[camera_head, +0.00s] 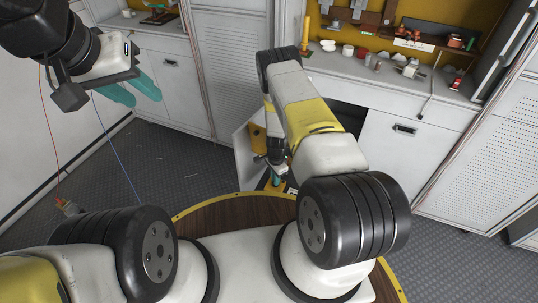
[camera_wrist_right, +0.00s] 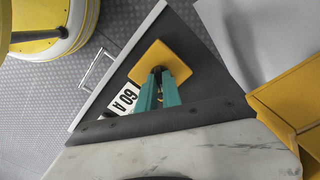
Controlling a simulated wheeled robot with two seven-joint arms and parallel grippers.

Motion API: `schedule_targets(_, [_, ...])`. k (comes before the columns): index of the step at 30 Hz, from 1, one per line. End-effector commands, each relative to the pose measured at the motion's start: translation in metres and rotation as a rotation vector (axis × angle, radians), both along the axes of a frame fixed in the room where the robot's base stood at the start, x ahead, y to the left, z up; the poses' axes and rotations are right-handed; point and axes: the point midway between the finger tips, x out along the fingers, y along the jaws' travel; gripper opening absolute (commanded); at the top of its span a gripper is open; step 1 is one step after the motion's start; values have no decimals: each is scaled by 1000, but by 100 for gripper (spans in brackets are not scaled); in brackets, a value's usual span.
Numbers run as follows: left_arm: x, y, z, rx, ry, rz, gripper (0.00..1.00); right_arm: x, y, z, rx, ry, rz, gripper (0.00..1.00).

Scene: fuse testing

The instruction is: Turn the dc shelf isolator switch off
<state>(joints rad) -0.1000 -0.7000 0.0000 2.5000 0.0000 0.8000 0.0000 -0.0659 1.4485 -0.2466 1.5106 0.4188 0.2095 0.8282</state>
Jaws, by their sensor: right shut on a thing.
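The isolator switch shows in the right wrist view as a yellow square plate (camera_wrist_right: 150,58) on a dark panel (camera_wrist_right: 205,75), beside a white label (camera_wrist_right: 124,103) reading "60 A". My right gripper (camera_wrist_right: 160,76) has its teal fingers close together over the middle of the plate, shut on the switch's handle, which the fingers mostly hide. In the head view my right gripper (camera_head: 275,180) points down at the low cabinet, with its tips small and partly hidden by my arm. My left gripper (camera_head: 138,92) is raised at the upper left, its teal fingers apart and empty.
A white cabinet door (camera_head: 247,153) stands open beside my right gripper. The workbench (camera_head: 370,80) behind holds several small items. A yellow part (camera_wrist_right: 290,100) is at the right of the wrist view. Grey floor (camera_head: 170,165) at left is clear.

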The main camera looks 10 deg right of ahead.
Motion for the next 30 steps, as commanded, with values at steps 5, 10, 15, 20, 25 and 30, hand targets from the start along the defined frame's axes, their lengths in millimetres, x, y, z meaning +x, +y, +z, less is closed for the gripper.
schedule_targets(5, [0, 0, 0, 0, 0, 0, 36, 0, 0, 0, 1, 0, 164, 0])
schedule_targets(10, [0, 0, 0, 0, 0, 0, 36, 0, 0, 0, 1, -1, 315, 0])
schedule_targets(15, [0, 0, 0, 0, 0, 0, 36, 0, 0, 0, 0, 0, 441, 0])
schedule_targets(20, [0, 0, 0, 0, 0, 0, 36, 0, 0, 0, 0, -1, 529, 0])
schedule_targets(25, [0, 0, 0, 0, 0, 0, 36, 0, 0, 0, 0, -1, 590, 0])
schedule_targets(30, [0, 0, 0, 0, 0, 0, 36, 1, 0, 1, 0, -1, 619, 0])
